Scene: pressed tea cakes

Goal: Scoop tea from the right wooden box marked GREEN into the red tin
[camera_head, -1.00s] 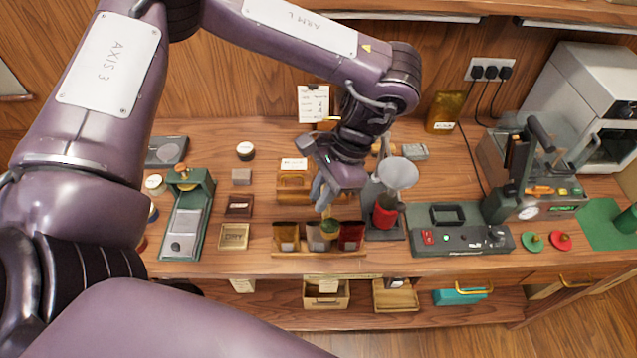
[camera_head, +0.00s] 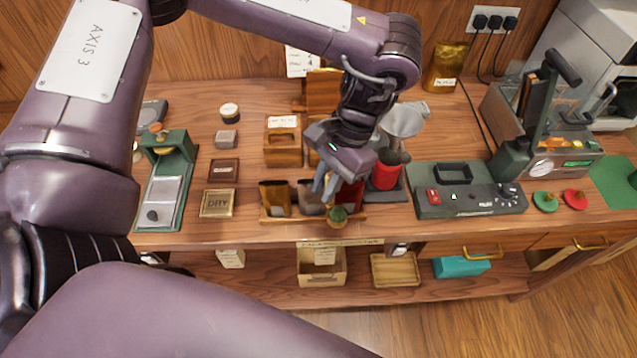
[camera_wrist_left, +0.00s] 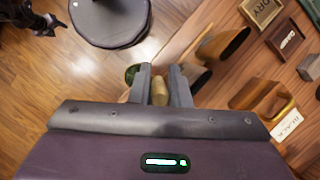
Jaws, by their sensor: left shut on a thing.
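My left gripper (camera_head: 328,188) is shut on the tan handle (camera_wrist_left: 159,92) of a small scoop. The scoop's round green end (camera_head: 337,215) shows at the front edge of the wooden rack, before a red container (camera_head: 351,192); it also shows in the wrist view (camera_wrist_left: 131,73). I cannot tell its height or contents. A separate red cylinder (camera_head: 384,176) with a dark top stands below the funnel. The right wooden box (camera_head: 314,157) is mostly hidden behind my gripper, its label unseen. The left box (camera_head: 282,150) is beside it. My right gripper is not in view.
The rack (camera_head: 275,216) also holds a gold-brown container (camera_head: 275,198) and a grey one (camera_head: 310,197). A metal funnel (camera_head: 402,121) stands close right of my gripper. A dark control panel (camera_head: 468,198) is further right.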

